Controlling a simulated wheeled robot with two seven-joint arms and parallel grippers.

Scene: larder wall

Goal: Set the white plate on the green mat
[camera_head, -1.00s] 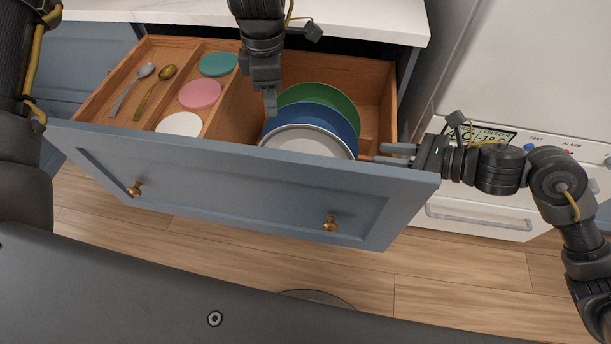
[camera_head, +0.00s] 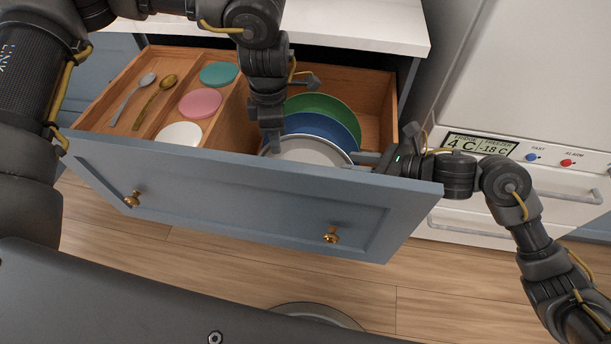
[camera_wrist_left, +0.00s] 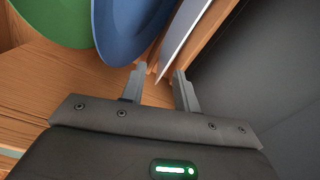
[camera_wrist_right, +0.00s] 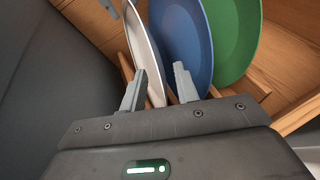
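The white plate (camera_head: 312,151) leans in the open drawer, foremost in a row with a blue plate (camera_head: 330,124) and a green plate (camera_head: 326,102). My left gripper (camera_head: 270,145) is at its left edge; in the left wrist view the white plate's rim (camera_wrist_left: 180,42) reaches between the parted fingers (camera_wrist_left: 160,72). My right gripper (camera_head: 362,161) is at its right edge; in the right wrist view the white plate (camera_wrist_right: 143,45) runs between the parted fingers (camera_wrist_right: 159,72). Both grippers look open. The green mat is not in view.
The blue drawer front (camera_head: 240,200) stands close before the plates. Wooden dividers separate them from teal (camera_head: 219,74), pink (camera_head: 200,103) and white (camera_head: 180,134) discs, a grey spoon (camera_head: 132,98) and a gold spoon (camera_head: 155,101). A white countertop (camera_head: 370,30) lies above; a fridge (camera_head: 530,90) stands right.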

